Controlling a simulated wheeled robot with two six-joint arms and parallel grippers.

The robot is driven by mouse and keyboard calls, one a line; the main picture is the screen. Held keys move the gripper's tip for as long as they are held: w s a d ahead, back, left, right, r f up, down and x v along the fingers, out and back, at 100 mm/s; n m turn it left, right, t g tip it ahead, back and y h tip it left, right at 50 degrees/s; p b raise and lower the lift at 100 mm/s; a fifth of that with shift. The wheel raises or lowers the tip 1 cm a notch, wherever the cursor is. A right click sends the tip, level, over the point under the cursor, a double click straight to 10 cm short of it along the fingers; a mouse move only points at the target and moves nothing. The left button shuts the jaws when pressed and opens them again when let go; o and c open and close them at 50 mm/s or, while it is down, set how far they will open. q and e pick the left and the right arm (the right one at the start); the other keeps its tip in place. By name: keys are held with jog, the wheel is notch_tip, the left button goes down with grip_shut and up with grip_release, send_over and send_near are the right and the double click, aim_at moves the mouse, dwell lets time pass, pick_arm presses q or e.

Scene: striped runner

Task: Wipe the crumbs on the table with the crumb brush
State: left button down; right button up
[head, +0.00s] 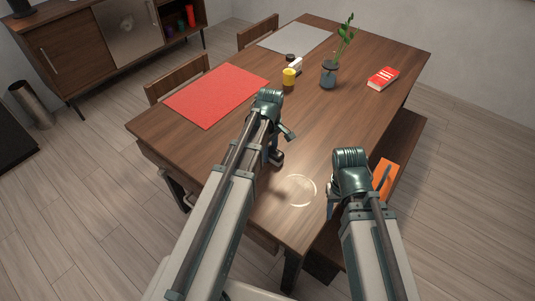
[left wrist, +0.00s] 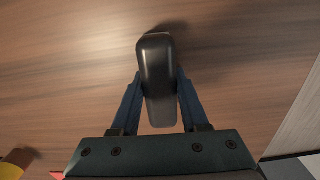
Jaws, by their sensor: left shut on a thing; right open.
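The crumb brush (head: 277,158) is a small dark block in my left gripper (head: 275,146), low over the near part of the wooden table (head: 215,150). In the left wrist view the brush (left wrist: 157,80) sits between the two fingers of the left gripper (left wrist: 159,95), which is shut on it. I cannot tell whether the brush touches the table. A pale ring (head: 301,190) with a brownish patch lies on the table to the right of the brush. Single crumbs are too small to make out. My right gripper (head: 331,203) is open, near the table's right edge, mostly hidden by its wrist.
A red placemat (head: 215,95), a grey placemat (head: 295,36), a yellow cup (head: 289,77), a plant in a glass vase (head: 328,75) and a red book (head: 383,78) are farther back. An orange item (head: 387,172) lies on the bench at right. The table's middle right is clear.

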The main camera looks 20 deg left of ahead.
aim_at(266, 168)
pick_arm(q)
jog(key=shift+s+d, duration=0.1)
jog(key=shift+s+d, duration=0.25)
jog(key=shift+d, duration=0.4)
jog(key=shift+s+a+f, duration=0.1)
jog(key=shift+s+a, duration=0.1)
jog(key=shift+s, duration=0.45)
jog(key=shift+s+a+r, duration=0.1)
jog(key=shift+s+a, duration=0.15)
jog(key=shift+s, duration=0.35)
jog(key=shift+s+a+f, duration=0.1)
jog(key=shift+s+a, duration=0.1)
jog(key=shift+s, duration=0.45)
jog(key=shift+s+a, duration=0.35)
jog(key=shift+s, duration=0.55)
jog(key=shift+s+a, duration=0.3)
jog(key=shift+s, duration=0.6)
jog(key=shift+w, duration=0.1)
jog(key=shift+r+p, duration=0.4)
jog(key=shift+r, duration=0.05)
notch_tip(266, 168, up, 5)
jog(key=p, duration=0.5)
jog(key=shift+r, duration=0.15)
